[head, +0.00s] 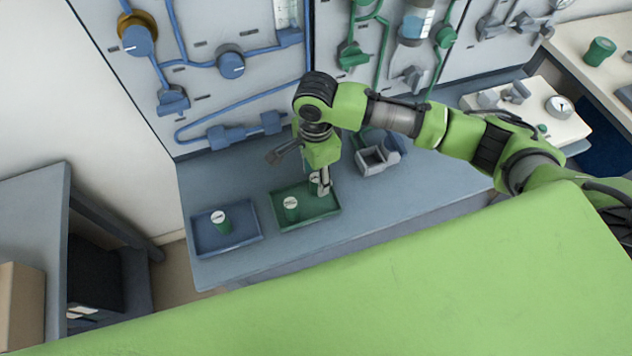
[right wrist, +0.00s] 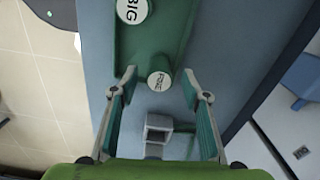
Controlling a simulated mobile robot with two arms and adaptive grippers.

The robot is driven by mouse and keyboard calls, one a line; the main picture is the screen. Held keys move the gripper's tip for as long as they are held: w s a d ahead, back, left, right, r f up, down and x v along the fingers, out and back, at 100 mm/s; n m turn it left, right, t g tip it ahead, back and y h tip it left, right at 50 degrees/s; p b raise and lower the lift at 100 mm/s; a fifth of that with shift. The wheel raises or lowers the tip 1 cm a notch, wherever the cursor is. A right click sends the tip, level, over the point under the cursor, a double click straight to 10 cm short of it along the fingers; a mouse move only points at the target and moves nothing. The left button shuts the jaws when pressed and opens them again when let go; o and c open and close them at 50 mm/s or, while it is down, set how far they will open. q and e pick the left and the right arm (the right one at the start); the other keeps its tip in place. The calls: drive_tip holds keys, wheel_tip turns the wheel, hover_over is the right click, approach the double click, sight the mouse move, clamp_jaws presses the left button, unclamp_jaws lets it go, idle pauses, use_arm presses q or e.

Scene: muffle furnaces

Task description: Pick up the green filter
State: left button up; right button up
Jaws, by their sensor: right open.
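The green tray (head: 318,217) on the grey-blue bench holds two green filters with white lettered tops. One filter (head: 291,208) stands near the tray's middle; it seems to be the one marked "BIG" in the right wrist view (right wrist: 132,12). A smaller green filter (right wrist: 160,80) stands near the tray's end; its lettering is hard to read. My right gripper (head: 323,187) points down over it and partly hides it in the head view. In the right wrist view the open fingers (right wrist: 160,88) are on either side of this filter, with visible gaps. My left gripper does not show.
A blue tray (head: 245,238) with a dark green, white-topped filter (head: 221,222) is left of the green tray. A grey square holder (head: 376,161) stands right of my gripper. Panels with blue pipes (head: 240,108) and green pipes rise behind. The bench front is clear.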

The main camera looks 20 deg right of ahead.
drive_tip(key=shift+f, duration=1.4)
drive_tip(key=c, duration=1.2)
drive_tip(key=shift+r, duration=0.2)
